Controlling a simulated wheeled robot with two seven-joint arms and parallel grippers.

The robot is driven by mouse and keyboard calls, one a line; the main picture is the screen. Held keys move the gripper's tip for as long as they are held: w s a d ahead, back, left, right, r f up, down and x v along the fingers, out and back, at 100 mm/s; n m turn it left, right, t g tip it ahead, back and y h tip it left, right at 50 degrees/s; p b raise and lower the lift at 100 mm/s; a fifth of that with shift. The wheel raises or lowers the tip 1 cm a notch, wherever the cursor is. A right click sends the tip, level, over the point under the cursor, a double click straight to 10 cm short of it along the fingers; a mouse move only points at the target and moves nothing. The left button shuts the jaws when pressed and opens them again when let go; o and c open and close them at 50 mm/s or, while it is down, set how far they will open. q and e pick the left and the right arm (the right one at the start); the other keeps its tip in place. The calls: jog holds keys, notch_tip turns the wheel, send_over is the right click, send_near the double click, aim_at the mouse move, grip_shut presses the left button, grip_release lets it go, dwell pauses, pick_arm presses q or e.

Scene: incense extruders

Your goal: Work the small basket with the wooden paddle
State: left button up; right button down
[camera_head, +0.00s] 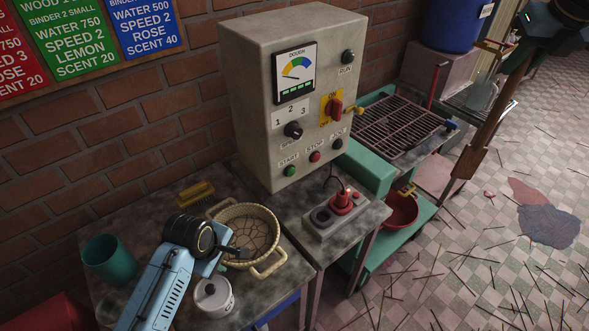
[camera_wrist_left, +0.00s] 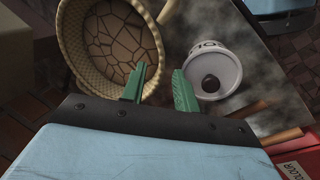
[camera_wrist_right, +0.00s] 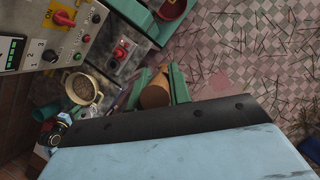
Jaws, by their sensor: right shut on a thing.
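The small basket (camera_head: 232,213) is a round woven basket with two handles, upright on the left table. It holds a cracked brown layer, also seen inside the basket in the left wrist view (camera_wrist_left: 62,45). My left gripper (camera_head: 228,262) is beside the basket's near side; in the left wrist view its green fingers (camera_wrist_left: 160,85) are apart with nothing between them. The wooden paddle (camera_head: 490,115) is long and brown, slanting down over the floor at the right. My right gripper (camera_wrist_right: 159,90) is shut on the paddle (camera_wrist_right: 155,94). The paddle's far end is hidden in the right wrist view.
A white lidded pot (camera_head: 212,299) stands near the basket, with a teal cup (camera_head: 108,258) to the left and a yellow brush (camera_head: 195,193) behind. A control cabinet (camera_head: 258,95) and red-button box (camera_head: 343,214) stand to the right. Sticks litter the floor.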

pick_arm(q)
jog(key=b+x, duration=0.1)
jog(key=x, duration=0.8)
jog(key=shift+w+f+b, duration=0.1)
jog(key=shift+w+b, duration=0.1)
jog(key=shift+b, duration=0.15)
grip_shut()
jog(key=shift+s, duration=0.1)
